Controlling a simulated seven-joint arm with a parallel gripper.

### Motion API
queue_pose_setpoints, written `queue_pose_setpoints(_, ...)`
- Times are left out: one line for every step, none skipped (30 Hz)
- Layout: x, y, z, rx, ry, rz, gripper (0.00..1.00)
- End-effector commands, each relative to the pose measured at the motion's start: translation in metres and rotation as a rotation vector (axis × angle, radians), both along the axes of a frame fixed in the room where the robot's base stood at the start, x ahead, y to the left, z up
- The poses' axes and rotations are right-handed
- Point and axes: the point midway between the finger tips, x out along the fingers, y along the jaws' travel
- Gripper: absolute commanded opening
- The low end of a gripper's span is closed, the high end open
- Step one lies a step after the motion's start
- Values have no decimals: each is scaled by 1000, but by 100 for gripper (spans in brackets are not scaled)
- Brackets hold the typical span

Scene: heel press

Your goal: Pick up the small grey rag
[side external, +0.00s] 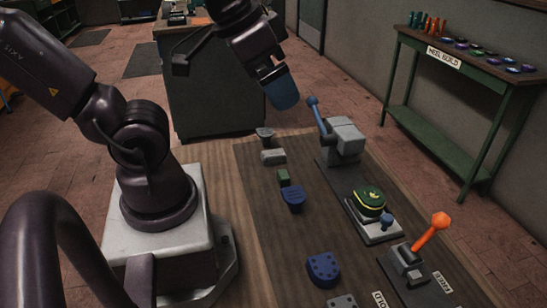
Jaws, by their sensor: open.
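A small light grey piece (273,157), low and flat-edged, lies on the dark mat near its far left part. It may be the grey rag, but it is too small to tell for sure. My gripper (281,92) is in the air above the far end of the bench, over and slightly right of the grey piece in the picture, and well apart from it. A blue part shows at its tip. Its jaws are open, but the gap between the fingers is hard to see from this side.
Another small grey thing (265,134) stands just behind. A green block (284,176) and a blue heel-shaped piece (292,196) lie nearer. A grey press (342,138) with a blue lever, a green-topped fixture (370,202) and an orange lever (432,232) stand right.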

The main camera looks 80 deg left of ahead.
Motion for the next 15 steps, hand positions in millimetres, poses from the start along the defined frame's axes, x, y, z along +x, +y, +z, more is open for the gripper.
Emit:
queue_pose_setpoints(2, 9, -9, -1, 47, 44, 100)
queue_pose_setpoints(4, 14, -14, -2, 75, 71, 100)
queue_pose_setpoints(8, 23, -21, -4, 115, 111, 100)
queue_pose_setpoints(11, 30, -26, -6, 148, 141, 100)
queue_pose_setpoints(14, 39, -31, -8, 180, 173, 100)
queue_pose_setpoints(19, 50, -38, -7, 222, 203, 100)
queue_pose_setpoints(23, 60, -44, -4, 253, 213, 100)
queue_pose_setpoints(27, 70, -50, 2, 281, 214, 100)
queue_pose_setpoints(32, 82, -58, 9, 319, 200, 100)
queue_pose_setpoints(35, 92, -64, 14, 346, 182, 100)
queue_pose_setpoints(38, 102, -71, 18, 372, 159, 100)
queue_pose_setpoints(41, 116, -81, 24, 405, 116, 100)
queue_pose_setpoints(43, 126, -88, 28, 427, 81, 100)
queue_pose_setpoints(45, 137, -97, 30, 450, 40, 100)
queue_pose_setpoints(47, 151, -108, 31, 475, -24, 100)
